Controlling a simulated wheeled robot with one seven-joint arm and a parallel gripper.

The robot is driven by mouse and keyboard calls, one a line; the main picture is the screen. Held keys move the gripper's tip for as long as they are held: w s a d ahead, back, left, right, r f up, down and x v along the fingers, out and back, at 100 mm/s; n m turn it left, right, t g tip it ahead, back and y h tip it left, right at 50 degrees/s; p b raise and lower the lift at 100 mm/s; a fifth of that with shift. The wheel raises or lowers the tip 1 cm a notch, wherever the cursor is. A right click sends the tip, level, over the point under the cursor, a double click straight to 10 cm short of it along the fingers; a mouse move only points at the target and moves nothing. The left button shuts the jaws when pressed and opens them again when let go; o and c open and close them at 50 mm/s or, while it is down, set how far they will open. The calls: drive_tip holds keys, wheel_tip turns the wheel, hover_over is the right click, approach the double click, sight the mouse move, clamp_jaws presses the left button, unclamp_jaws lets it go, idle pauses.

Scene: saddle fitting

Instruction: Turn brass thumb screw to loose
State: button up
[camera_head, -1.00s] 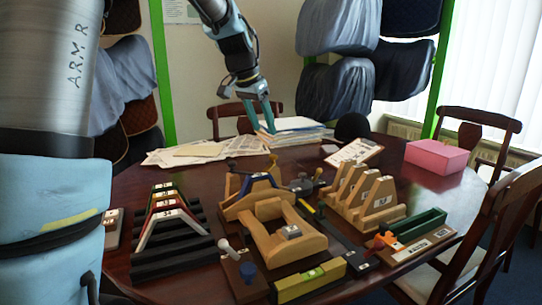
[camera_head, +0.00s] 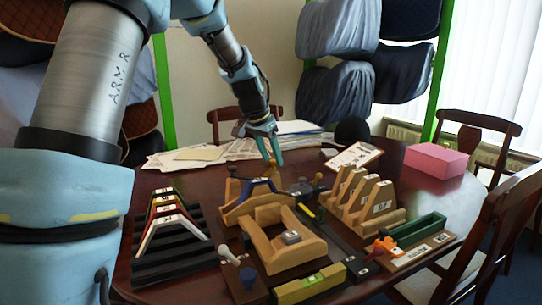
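My gripper (camera_head: 269,149) hangs over the far middle of the table, fingers pointing down. Its two teal fingers look apart, with nothing visible between them. Below it stands a wooden fixture (camera_head: 277,244) with a blue arched piece (camera_head: 254,189) across its back. The gripper appears apart from the knob and the fixture.
A black rack (camera_head: 170,262) with coloured arches stands at left. A wooden slotted rack (camera_head: 362,196), an orange knob (camera_head: 384,246) and a green tray (camera_head: 418,229) are at right. Papers (camera_head: 205,153) and a pink box (camera_head: 435,161) lie behind. A yellow-green level block (camera_head: 310,284) is in front.

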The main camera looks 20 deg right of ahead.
clamp_jaws()
